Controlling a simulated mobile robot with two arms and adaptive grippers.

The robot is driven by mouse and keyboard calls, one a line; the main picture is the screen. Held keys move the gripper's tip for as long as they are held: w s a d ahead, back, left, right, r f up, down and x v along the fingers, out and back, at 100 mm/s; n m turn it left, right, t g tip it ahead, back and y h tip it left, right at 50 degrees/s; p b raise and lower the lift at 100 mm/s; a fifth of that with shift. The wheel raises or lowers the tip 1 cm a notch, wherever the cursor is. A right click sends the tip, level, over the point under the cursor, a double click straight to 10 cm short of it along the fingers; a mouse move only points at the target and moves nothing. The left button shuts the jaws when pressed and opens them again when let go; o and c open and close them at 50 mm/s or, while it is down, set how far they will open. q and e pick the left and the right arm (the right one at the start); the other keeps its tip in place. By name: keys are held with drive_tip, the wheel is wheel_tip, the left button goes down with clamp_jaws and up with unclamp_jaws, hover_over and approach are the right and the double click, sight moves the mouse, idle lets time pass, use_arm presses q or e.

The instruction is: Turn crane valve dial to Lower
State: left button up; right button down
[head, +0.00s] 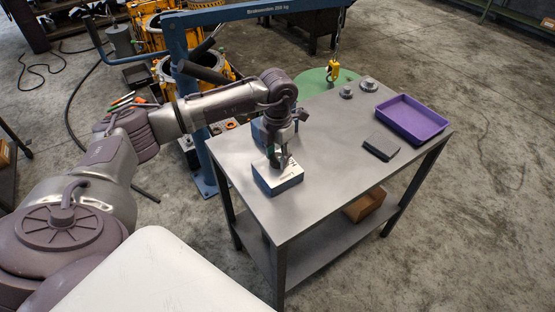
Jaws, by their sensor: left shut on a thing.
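A small box with a grey labelled top and blue sides (279,180) sits at the near left of the metal table. My left gripper (279,158) comes down onto the top of this box from above, fingers pointing down. It is shut on the crane valve dial, which is mostly hidden by the fingers. The dial's pointer and the label's words are too small to read. The blue crane (245,14) stands behind, its beam running across the top, with a yellow hook (333,70) hanging over the table's far side. My right gripper is not in view.
The metal table (325,150) also holds a purple tray (412,118), a dark flat block (381,147) and two small metal parts (346,92) (369,85). A brown box (364,205) is on the lower shelf. The table's middle is clear.

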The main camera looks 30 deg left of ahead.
sight(277, 158)
use_arm(q)
drive_tip(key=m+b, duration=0.3)
drive_tip(key=m, duration=0.3)
drive_tip(key=shift+b, duration=0.3)
drive_tip(key=m+b, duration=0.2)
drive_tip(key=m, duration=0.3)
drive_tip(key=shift+r, duration=0.1)
idle(0.3)
drive_tip(key=o, duration=1.1)
drive_tip(key=shift+o, duration=0.2)
wheel_tip(277, 158, up, 12)
